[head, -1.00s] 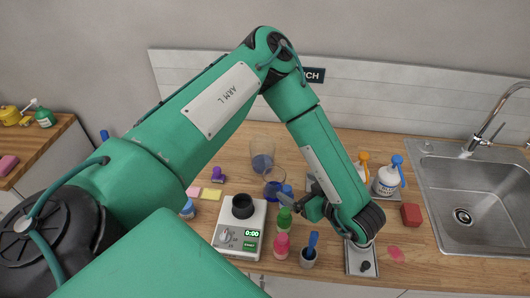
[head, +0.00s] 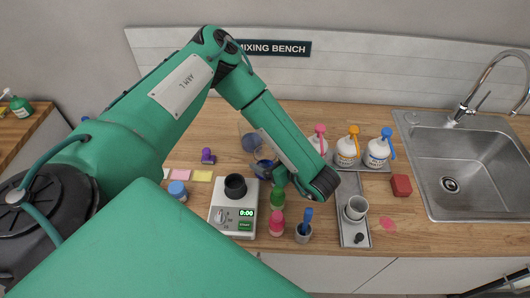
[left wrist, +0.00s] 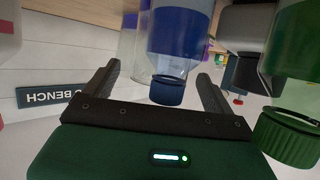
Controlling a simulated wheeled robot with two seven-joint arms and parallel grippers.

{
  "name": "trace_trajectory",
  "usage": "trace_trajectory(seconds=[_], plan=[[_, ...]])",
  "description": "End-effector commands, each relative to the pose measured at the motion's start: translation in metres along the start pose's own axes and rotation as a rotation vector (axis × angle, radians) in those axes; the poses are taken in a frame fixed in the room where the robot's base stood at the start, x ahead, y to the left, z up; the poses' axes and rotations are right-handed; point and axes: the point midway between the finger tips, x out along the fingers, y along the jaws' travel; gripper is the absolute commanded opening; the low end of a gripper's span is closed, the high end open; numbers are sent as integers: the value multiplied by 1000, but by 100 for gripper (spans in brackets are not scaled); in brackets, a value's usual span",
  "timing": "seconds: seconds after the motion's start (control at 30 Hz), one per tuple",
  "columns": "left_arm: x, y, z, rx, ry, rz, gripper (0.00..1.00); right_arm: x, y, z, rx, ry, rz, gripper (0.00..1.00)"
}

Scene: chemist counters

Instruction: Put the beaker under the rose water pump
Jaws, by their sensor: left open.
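In the head view, three white pump bottles stand on a grey tray (head: 374,165): pink-topped (head: 319,139), orange-topped (head: 347,150) and blue-topped (head: 377,152). Their labels are too small to read. A clear glass vessel (head: 253,142), likely the beaker, stands behind my left arm. My left gripper (left wrist: 165,85) is open in the left wrist view, its fingers either side of a blue-capped bottle (left wrist: 178,45), apart from it. A clear vessel (left wrist: 130,42) shows partly behind that bottle. In the head view my forearm mostly hides this gripper. My right gripper is not in view.
A green-capped bottle (left wrist: 292,130) is close beside the gripper. A scale (head: 231,222) carrying a black cup (head: 235,186), a pink bottle (head: 277,222) and a cup with a blue-handled tool (head: 303,233) stand in front. The sink (head: 465,180) is right.

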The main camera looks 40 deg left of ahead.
Motion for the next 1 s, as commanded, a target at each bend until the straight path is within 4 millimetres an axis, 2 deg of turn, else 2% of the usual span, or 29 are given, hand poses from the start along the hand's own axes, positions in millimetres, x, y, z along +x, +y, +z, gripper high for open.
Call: trace_trajectory(seconds=[0.3,0.67,1.0], plan=[[4,0,0,0,0,0,86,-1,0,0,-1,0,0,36],[4,0,0,-1,1,0,16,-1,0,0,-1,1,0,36],[3,0,-2,-1,1,0,16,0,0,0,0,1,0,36]])
